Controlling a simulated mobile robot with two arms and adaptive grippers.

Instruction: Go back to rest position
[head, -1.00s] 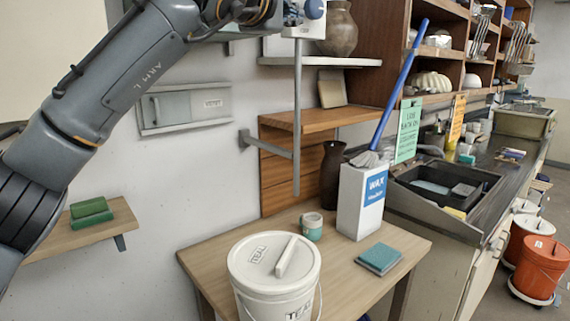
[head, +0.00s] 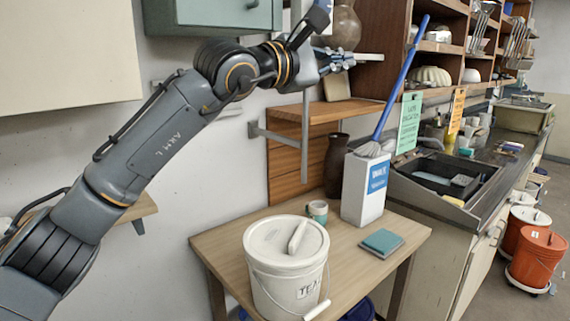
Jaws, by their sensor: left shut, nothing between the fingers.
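My left arm comes in from the left and reaches up across the wall. Its gripper (head: 342,59) is near the top middle, in front of the wall shelf and the large jar. Its fingers are together with nothing held. It is well above the wooden table (head: 222,247) and clear of the lidded white bucket (head: 287,268) standing on the table's front. My right gripper is out of view.
The table also bears a small cup (head: 317,211), a white wax box (head: 363,190) and a teal sponge block (head: 381,243). A dark vase (head: 336,166) stands behind. A sink counter (head: 447,210) is at right, with an orange bucket (head: 538,258) on the floor.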

